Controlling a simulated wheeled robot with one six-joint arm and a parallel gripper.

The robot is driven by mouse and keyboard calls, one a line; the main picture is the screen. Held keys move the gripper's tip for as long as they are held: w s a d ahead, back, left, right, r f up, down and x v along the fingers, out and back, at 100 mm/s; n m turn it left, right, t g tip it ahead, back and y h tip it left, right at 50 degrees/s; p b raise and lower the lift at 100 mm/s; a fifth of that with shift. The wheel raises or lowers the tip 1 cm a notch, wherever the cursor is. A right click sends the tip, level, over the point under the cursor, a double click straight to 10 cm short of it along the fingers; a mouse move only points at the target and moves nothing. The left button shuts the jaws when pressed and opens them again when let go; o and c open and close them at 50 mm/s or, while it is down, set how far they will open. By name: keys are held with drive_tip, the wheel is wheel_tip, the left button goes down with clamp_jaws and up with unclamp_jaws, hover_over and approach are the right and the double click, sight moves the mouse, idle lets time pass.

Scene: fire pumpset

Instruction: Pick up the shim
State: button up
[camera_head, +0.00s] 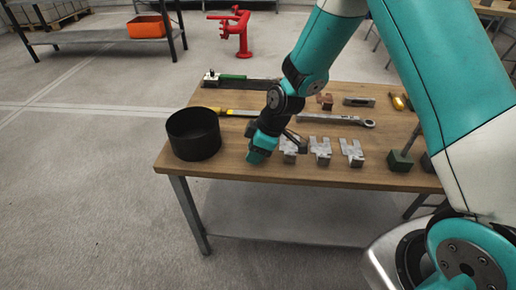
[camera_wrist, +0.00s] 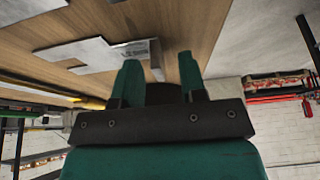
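Three grey notched metal plates, which look like shims, lie in a row near the table's front edge: a left one (camera_head: 289,150), a middle one (camera_head: 320,151) and a right one (camera_head: 351,153). My gripper (camera_head: 262,156) is low over the table, just left of the left plate, and my wrist partly covers that plate. In the wrist view, my gripper (camera_wrist: 158,66) has its two green fingers apart with no plate between them. A grey plate (camera_wrist: 105,54) lies beside the left finger; whether they touch is unclear. Part of another plate (camera_wrist: 30,10) shows at upper left.
On the wooden table (camera_head: 235,170), a black round pot (camera_head: 194,134) stands to the left. A wrench (camera_head: 335,120) lies behind the plates. A dark green block (camera_head: 400,161) stands to their right. A yellow-handled tool (camera_head: 238,112) lies behind my gripper.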

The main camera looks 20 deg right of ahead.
clamp_jaws()
drive_tip(key=shift+r, duration=0.1)
